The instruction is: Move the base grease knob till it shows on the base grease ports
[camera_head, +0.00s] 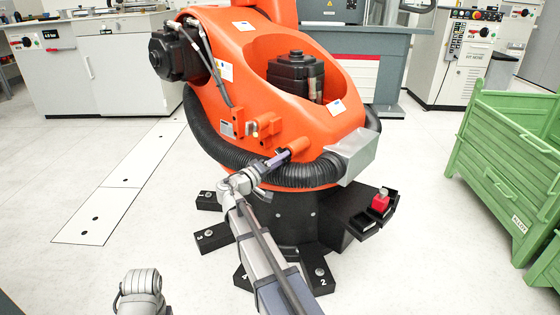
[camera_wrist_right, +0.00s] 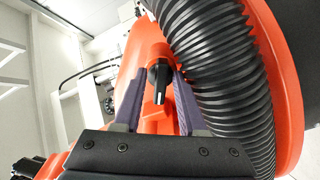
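A small black knob (camera_wrist_right: 158,75) with a pale mark stands on an orange part (camera_wrist_right: 152,112) of the big orange robot arm (camera_head: 225,85). In the right wrist view, my right gripper (camera_wrist_right: 159,85) is open, with one purple finger on each side of the knob and gaps visible beside it. In the head view, my right gripper (camera_head: 281,158) reaches an orange fitting (camera_head: 299,146) low on the front of the orange robot; the knob itself cannot be made out there. I cannot tell which fittings are the base grease ports. My left gripper is not in view.
A thick black ribbed hose (camera_head: 300,175) curves around the orange robot's base and passes close beside my right gripper in the wrist view (camera_wrist_right: 225,85). A green crate (camera_head: 505,160) is farther right.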

